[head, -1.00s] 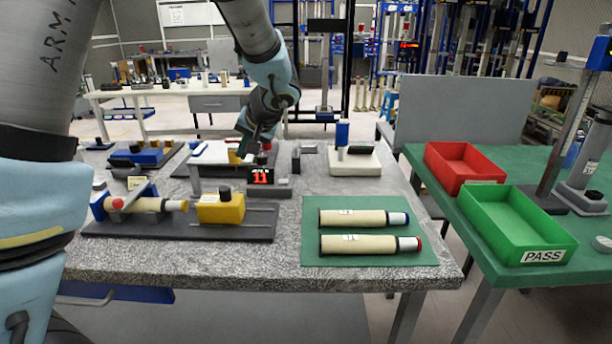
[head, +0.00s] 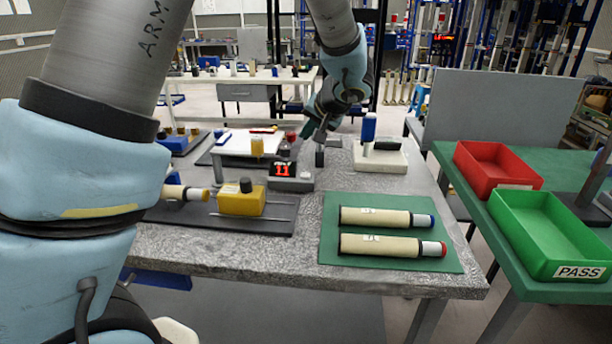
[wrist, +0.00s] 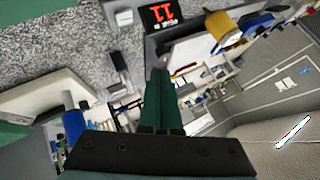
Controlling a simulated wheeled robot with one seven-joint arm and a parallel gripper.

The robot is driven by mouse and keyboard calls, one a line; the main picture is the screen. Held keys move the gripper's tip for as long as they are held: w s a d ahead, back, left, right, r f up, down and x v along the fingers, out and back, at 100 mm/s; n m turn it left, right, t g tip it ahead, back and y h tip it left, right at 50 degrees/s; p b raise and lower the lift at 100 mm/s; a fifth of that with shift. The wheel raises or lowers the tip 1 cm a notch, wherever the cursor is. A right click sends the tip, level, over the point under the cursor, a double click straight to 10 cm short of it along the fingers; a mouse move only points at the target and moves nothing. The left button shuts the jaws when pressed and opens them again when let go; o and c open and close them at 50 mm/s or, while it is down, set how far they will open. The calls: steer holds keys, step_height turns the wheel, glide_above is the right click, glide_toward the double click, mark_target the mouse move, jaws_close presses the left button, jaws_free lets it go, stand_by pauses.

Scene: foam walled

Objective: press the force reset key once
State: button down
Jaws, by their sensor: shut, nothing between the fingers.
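A small dark readout box (head: 282,170) with a red "11" stands on the grey stone-topped table; it also shows upside down in the wrist view (wrist: 163,16). A small pale key (head: 305,176) sits on the grey base beside the readout, and shows in the wrist view (wrist: 124,17). I cannot read a label on it. A dark upright block (head: 320,156) stands behind it to the right. My gripper (head: 309,129) is above the table's far part, behind the readout. In the wrist view its green fingers (wrist: 158,74) are together, empty, apart from the key.
A white-based stand with a blue handle (head: 368,128) is right of the gripper. A yellow block (head: 240,199) on a dark rail plate is at front left. Two cream cylinders (head: 388,217) lie on a green mat. Red (head: 497,185) and green (head: 507,205) bins are on the right table.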

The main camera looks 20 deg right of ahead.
steer(key=b, duration=0.4)
glide_above(307, 180)
step_height(307, 180, down, 7)
steer(key=shift+r, duration=0.1)
steer(key=shift+f+b, duration=0.8)
steer(key=shift+b, duration=0.2)
steer(key=shift+f, duration=0.1)
stand_by(0.9)
steer(key=shift+f+b, duration=0.35)
steer(key=shift+b, duration=0.45)
steer(key=shift+f+b, duration=0.45)
steer(key=shift+b, duration=0.4)
stand_by(0.5)
steer(key=shift+r, duration=0.9)
steer(key=shift+p, duration=0.3)
